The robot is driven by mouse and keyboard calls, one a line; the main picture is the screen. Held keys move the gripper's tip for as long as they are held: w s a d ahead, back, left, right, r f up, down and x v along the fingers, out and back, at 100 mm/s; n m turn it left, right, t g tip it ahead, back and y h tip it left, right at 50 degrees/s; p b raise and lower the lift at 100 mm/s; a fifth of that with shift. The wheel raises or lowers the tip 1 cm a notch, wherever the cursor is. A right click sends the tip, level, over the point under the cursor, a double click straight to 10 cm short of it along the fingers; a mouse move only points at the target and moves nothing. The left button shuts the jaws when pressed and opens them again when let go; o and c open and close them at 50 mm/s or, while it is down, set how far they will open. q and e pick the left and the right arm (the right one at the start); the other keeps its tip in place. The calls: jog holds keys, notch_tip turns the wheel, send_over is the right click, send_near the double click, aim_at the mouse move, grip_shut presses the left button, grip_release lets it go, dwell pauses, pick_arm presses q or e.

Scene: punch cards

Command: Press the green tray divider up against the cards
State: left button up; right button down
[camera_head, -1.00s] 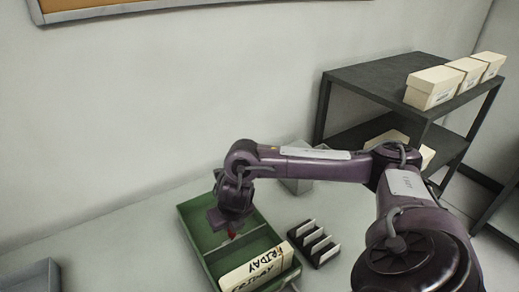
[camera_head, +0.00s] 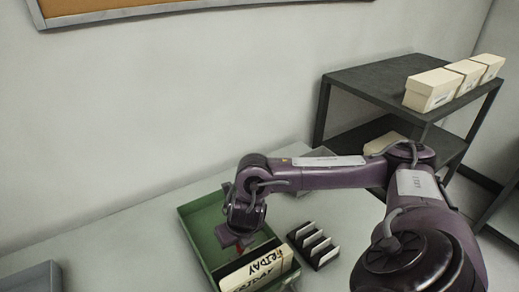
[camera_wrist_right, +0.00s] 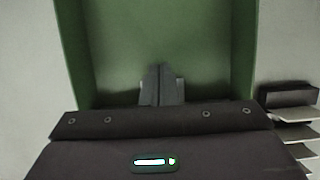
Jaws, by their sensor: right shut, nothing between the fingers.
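The green tray (camera_head: 187,222) stands on the table; its wall and floor also fill much of the right wrist view (camera_wrist_right: 245,45). Cream cards marked FRIDAY (camera_head: 257,269) stand upright at its near end. My right gripper (camera_head: 240,246) is down inside the tray, just behind the cards, with a small red spot by its tip. In the right wrist view its fingers (camera_wrist_right: 162,84) are together and empty. The green divider cannot be made out clearly; the gripper and arm cover that part of the tray. Whether the fingers touch it cannot be told. My left gripper is out of view.
A dark rack with several white cards (camera_head: 314,244) stands close to the tray's right. A grey bin (camera_head: 35,278) is at the lower left. A dark shelf (camera_head: 375,72) with cream boxes (camera_head: 433,89) is at the back right.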

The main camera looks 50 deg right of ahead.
aim_at(250, 258)
jog(key=shift+s+a+p, duration=0.1)
jog(key=shift+s+a, duration=0.2)
jog(key=shift+s, duration=0.85)
jog(key=shift+s+a+p, duration=0.15)
jog(key=shift+s+a, duration=0.1)
jog(key=shift+s, duration=0.95)
jog(key=shift+s+a+p, duration=0.1)
jog(key=shift+s+a, duration=0.2)
jog(key=shift+s, duration=0.85)
jog(key=shift+w, duration=0.15)
jog(key=shift+r, duration=0.2)
jog(key=p+v, duration=0.8)
jog(key=shift+r, duration=0.35)
jog(key=shift+f, duration=0.1)
